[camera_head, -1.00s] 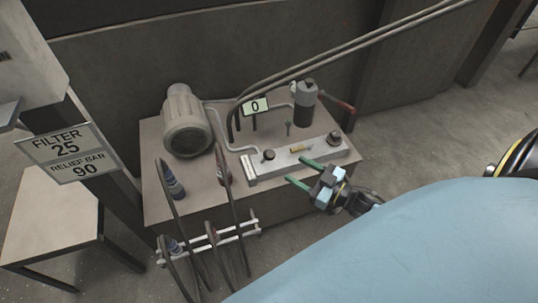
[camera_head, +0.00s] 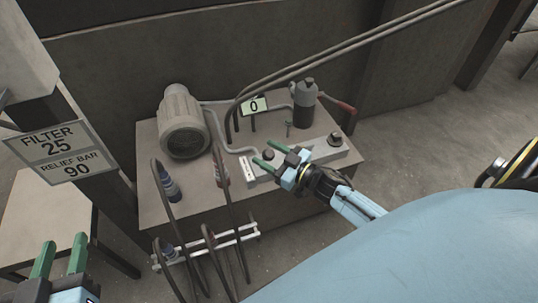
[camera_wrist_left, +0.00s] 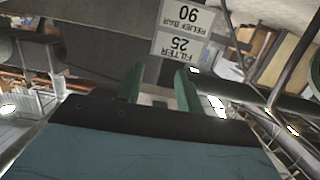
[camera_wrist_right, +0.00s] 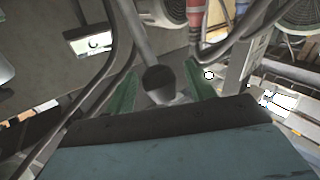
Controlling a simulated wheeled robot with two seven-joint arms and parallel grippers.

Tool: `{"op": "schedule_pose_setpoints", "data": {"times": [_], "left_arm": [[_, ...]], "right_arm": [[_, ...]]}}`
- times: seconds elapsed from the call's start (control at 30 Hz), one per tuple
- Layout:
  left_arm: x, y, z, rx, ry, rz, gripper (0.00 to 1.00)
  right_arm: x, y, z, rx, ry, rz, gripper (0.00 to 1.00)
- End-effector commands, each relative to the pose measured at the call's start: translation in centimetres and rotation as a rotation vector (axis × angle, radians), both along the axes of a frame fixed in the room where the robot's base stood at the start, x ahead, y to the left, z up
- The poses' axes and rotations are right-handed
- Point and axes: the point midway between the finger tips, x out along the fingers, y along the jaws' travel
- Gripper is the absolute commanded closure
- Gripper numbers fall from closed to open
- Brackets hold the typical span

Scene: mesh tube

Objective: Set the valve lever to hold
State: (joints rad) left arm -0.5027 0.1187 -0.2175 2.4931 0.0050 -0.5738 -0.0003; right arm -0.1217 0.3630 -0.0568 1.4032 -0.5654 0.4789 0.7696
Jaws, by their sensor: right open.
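The grey manifold block (camera_head: 325,152) lies along the front of the bench, with black knobs on top. My right gripper (camera_head: 266,153) is open over its left part, covering some of it. The right wrist view shows a grey rod with a dark round end (camera_wrist_right: 160,82) between the open fingers (camera_wrist_right: 158,85); it looks like a lever, but I cannot tell whether the fingers touch it. A thin upright lever (camera_head: 289,128) stands behind the block. No hold mark is readable. My left gripper (camera_head: 58,258) is open and empty at the lower left, away from the bench.
A motor (camera_head: 182,125), a display reading 0 (camera_head: 255,106) and a dark cylinder (camera_head: 304,103) with a red-gripped handle (camera_head: 345,106) stand behind. Hoses and a white rack (camera_head: 240,232) are at the front left. A sign (camera_head: 62,152) reads FILTER 25, RELIEF BAR 90.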

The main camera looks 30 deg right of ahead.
Motion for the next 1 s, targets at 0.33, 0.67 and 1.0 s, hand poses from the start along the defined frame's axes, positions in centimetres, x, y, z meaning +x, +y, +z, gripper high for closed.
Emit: {"op": "schedule_pose_setpoints", "data": {"times": [0.33,0.67,1.0], "left_arm": [[0.0,0.0,0.0,0.0,0.0,0.0,0.64],[0.0,0.0,0.0,0.0,0.001,0.0,0.64],[-0.5,0.4,-1.4,0.025,0.092,0.006,0.64]], "right_arm": [[0.0,0.0,0.0,0.001,0.001,0.0,0.63],[0.0,0.0,0.0,0.001,0.001,0.0,1.0],[-0.1,-0.4,0.1,0.002,0.012,-0.007,1.0]]}}
